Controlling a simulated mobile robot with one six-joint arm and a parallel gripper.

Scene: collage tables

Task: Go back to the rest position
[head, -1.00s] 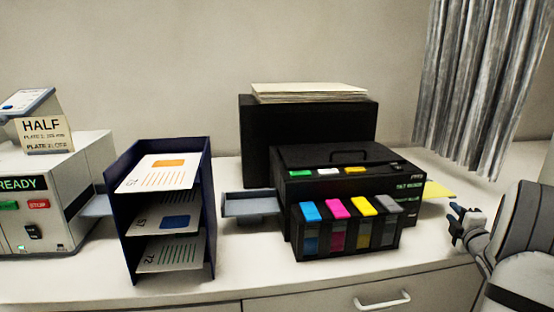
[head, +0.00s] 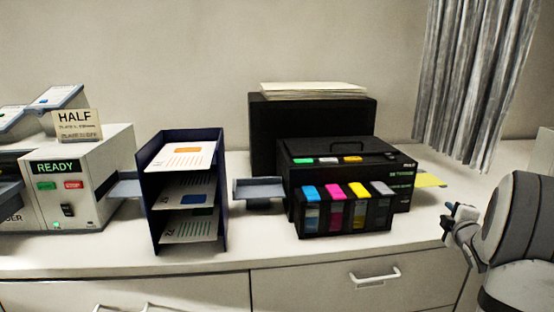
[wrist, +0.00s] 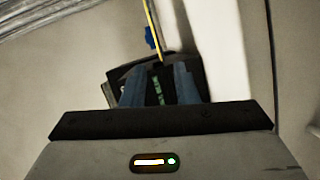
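My gripper (head: 452,213) is at the right of the head view, in front of the counter's right part and apart from the printer. In the wrist view its two fingers (wrist: 162,72) stand apart with nothing held between them. The black printer (head: 345,163) is on the counter, with blue, magenta, yellow and grey ink tanks at its front. Part of it shows beyond the fingers in the wrist view (wrist: 127,73). A yellow sheet (head: 430,180) sticks out from the printer's right side.
A dark blue rack (head: 150,215) with printed sheets on its shelves stands left of the printer. A grey-white machine (head: 108,165) marked READY is farther left. A black box (head: 262,128) with stacked paper is behind the printer. Drawers with handles (head: 375,276) are below the counter (head: 280,247).

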